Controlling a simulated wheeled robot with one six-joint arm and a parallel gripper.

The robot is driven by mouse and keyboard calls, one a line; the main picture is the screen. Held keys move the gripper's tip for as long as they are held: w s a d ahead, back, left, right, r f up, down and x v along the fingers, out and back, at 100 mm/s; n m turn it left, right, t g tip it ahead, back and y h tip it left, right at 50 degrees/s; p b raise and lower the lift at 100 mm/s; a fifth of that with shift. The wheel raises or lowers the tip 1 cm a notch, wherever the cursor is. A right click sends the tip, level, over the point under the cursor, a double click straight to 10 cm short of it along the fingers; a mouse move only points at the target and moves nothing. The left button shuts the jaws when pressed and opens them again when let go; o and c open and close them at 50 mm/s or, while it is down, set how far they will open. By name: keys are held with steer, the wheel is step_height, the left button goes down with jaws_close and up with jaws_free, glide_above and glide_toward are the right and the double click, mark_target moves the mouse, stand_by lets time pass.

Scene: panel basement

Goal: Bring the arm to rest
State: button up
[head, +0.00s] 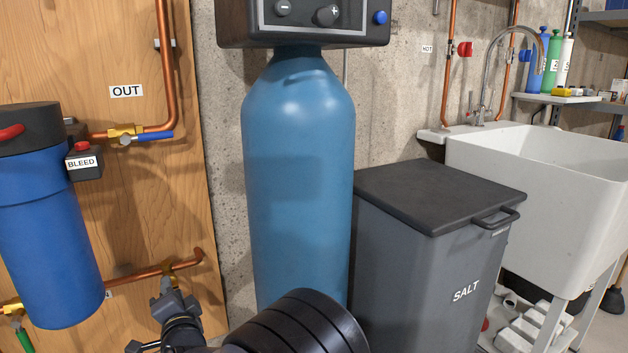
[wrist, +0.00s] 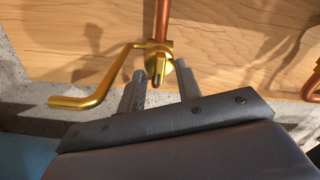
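My gripper (head: 167,283) is low at the left of centre in the head view, in front of the wooden panel and by the lower copper pipe. In the wrist view, the two grey fingers of my gripper (wrist: 159,82) stand apart with a gap between them. A brass valve fitting (wrist: 157,62) on the copper pipe lies just beyond and between the fingertips. I see no grip on it; whether a finger touches it is unclear. Its bent brass lever (wrist: 82,101) reaches out to the left. My dark arm link hides the floor at the bottom centre.
A blue filter housing (head: 48,240) with a BLEED box (head: 84,162) hangs left on the wooden panel (head: 125,55). A tall blue tank (head: 298,160) stands close in the centre. A grey SALT bin (head: 430,275) and white sink (head: 540,185) stand right.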

steer(key=n, duration=0.3)
steer(key=shift+n, duration=0.4)
steer(key=n, duration=0.3)
steer(key=shift+a+r+n, duration=0.1)
steer(key=shift+n, duration=0.3)
steer(key=n+p, duration=0.1)
steer(key=n, duration=0.2)
steer(key=shift+r, duration=0.1)
steer(key=shift+s+n+p, duration=0.1)
steer(key=shift+n+p, duration=0.6)
steer(key=shift+n, duration=0.6)
